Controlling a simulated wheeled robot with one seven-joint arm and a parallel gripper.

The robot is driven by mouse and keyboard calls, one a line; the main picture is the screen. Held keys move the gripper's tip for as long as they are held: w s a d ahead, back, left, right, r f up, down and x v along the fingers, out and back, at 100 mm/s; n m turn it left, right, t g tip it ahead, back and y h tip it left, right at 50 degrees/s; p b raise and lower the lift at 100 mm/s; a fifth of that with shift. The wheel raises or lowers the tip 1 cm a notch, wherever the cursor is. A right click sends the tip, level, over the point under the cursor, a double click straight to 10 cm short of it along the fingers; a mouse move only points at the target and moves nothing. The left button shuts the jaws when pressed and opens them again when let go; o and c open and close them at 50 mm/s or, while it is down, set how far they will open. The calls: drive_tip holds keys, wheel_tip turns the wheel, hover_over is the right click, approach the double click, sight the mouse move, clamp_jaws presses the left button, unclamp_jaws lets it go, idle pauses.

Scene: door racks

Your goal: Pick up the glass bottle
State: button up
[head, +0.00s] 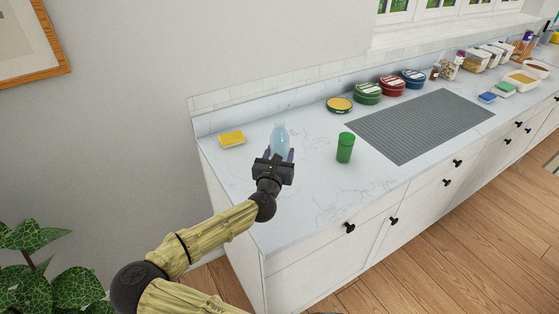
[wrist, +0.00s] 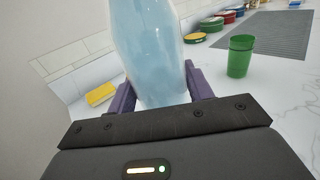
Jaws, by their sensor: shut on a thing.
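The glass bottle (head: 280,136) is pale blue and see-through, and stands upright near the left end of the white marble counter in the head view. In the wrist view the bottle (wrist: 152,50) fills the upper middle, its top cut off by the frame. My gripper (head: 278,157) is at the bottle, with its purple fingers on either side. In the wrist view my gripper (wrist: 160,92) is shut on the bottle's lower part. Whether the base touches the counter is hidden by my gripper.
A green cup (head: 345,148) stands close to the right. A yellow sponge-like block (head: 232,138) lies to the left. Round tins (head: 367,93) and a grey mat (head: 420,124) are farther right. The wall with its tiled backsplash (head: 240,98) is behind. Counter (head: 320,205) in front is clear.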

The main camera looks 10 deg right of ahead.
drive_tip(key=shift+r, duration=1.25)
